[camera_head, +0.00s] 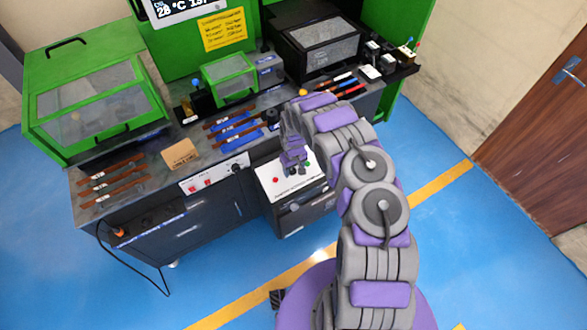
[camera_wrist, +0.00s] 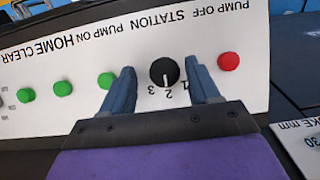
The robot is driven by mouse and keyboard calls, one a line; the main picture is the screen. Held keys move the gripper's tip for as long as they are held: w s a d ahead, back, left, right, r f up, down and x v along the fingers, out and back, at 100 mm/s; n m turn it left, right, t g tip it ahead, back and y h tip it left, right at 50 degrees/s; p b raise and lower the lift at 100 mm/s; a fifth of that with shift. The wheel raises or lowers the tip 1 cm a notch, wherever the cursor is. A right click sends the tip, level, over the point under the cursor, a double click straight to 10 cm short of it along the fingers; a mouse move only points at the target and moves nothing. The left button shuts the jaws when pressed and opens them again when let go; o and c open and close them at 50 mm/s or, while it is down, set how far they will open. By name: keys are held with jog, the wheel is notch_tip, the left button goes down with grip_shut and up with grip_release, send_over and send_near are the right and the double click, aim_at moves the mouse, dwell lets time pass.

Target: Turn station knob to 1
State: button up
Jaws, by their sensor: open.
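The station knob (camera_wrist: 165,72) is a round black dial on a white panel (camera_wrist: 40,50), under the word STATION. Its white pointer line points at or near the 2, between the printed 3 and 1. My gripper (camera_wrist: 161,66) is open, with one finger on each side of the knob and visible gaps to it. I cannot tell how far the fingertips stand from the panel. In the head view my gripper (camera_head: 291,165) is over the white panel (camera_head: 277,194) and hides the knob.
A red button (camera_wrist: 229,61) sits beside the right finger. Several green buttons, one of them here (camera_wrist: 63,88), lie to the left. In the head view, the workbench (camera_head: 150,205) with brown bars and a cardboard box (camera_head: 180,154) stands left of my arm.

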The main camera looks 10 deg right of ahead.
jog(key=shift+a, duration=0.15)
jog(key=shift+a, duration=0.15)
jog(key=shift+c, duration=0.5)
jog(key=shift+a, duration=0.15)
jog(key=c, duration=0.3)
jog(key=shift+d, duration=0.2)
jog(key=c, duration=0.6)
jog(key=shift+c, duration=0.2)
jog(key=shift+a, duration=0.1)
jog(key=n+h+b, duration=0.1)
jog(key=n, duration=0.1)
jog(key=n+t+h+b, duration=0.1)
jog(key=n+b, duration=0.1)
jog(key=shift+s+a+f, duration=0.15)
jog(key=shift+f, duration=0.05)
jog(key=shift+s+n+t+h+b, duration=0.1)
jog(key=shift+n+t+h+b, duration=0.25)
jog(key=shift+n+b, duration=0.65)
jog(key=shift+s+n+t+h+b, duration=0.1)
jog(key=shift+n+t+h+b, duration=0.2)
jog(key=shift+n+b, duration=0.65)
